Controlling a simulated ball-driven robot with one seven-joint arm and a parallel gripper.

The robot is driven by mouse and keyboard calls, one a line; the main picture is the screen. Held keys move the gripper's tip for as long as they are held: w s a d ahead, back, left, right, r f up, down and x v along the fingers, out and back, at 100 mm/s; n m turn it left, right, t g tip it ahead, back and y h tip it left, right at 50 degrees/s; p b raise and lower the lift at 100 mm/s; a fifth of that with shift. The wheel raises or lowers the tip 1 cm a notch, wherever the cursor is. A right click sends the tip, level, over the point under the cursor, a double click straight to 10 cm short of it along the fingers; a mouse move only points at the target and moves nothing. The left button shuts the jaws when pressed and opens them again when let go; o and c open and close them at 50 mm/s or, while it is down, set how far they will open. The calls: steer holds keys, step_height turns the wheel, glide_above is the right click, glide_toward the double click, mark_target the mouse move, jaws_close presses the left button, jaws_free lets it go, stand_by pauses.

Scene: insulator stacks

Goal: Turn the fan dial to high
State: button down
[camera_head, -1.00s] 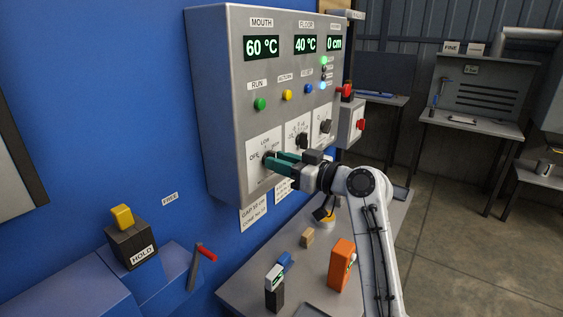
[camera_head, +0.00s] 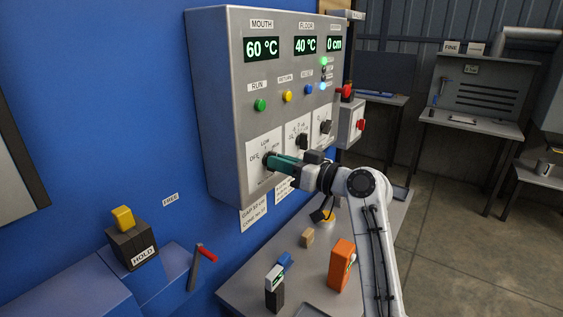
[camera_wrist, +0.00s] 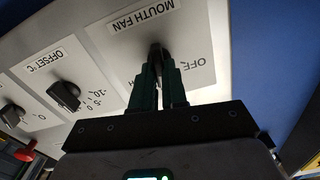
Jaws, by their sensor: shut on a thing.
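The fan dial (camera_head: 267,159) is a dark knob on a white plate at the lower left of the grey control panel. In the wrist view the dial (camera_wrist: 156,50) sits under an upside-down MOUTH FAN label, with OFF printed to the right and part of another word at the left. My gripper (camera_head: 272,160) reaches the dial from the right, its green fingers closed around the knob. The fingertips (camera_wrist: 158,66) also cover most of it in the wrist view. Which mark the dial points at is hidden.
The grey panel (camera_head: 225,110) also carries an OFFSET dial (camera_wrist: 65,95) beside the fan dial, another dial (camera_head: 325,127), coloured buttons and displays. Below stands a bench with an orange device (camera_head: 341,265) and small blocks. Open floor lies to the right.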

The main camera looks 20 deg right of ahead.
steer(key=shift+w+d+m+p, duration=0.1)
steer(key=shift+m+p, duration=1.1)
steer(key=shift+m, duration=1.35)
steer(key=shift+d+m+p, duration=0.1)
steer(key=shift+m+p, duration=1.05)
steer(key=shift+m, duration=1.4)
steer(key=shift+f, duration=0.1)
steer(key=c, duration=1.2)
jaws_free()
steer(key=shift+o, duration=0.2)
steer(key=b+v, duration=0.2)
steer(key=v, duration=0.8)
steer(key=shift+s+d+b, duration=0.2)
steer(key=shift+s+b, duration=0.1)
steer(key=shift+b, duration=0.1)
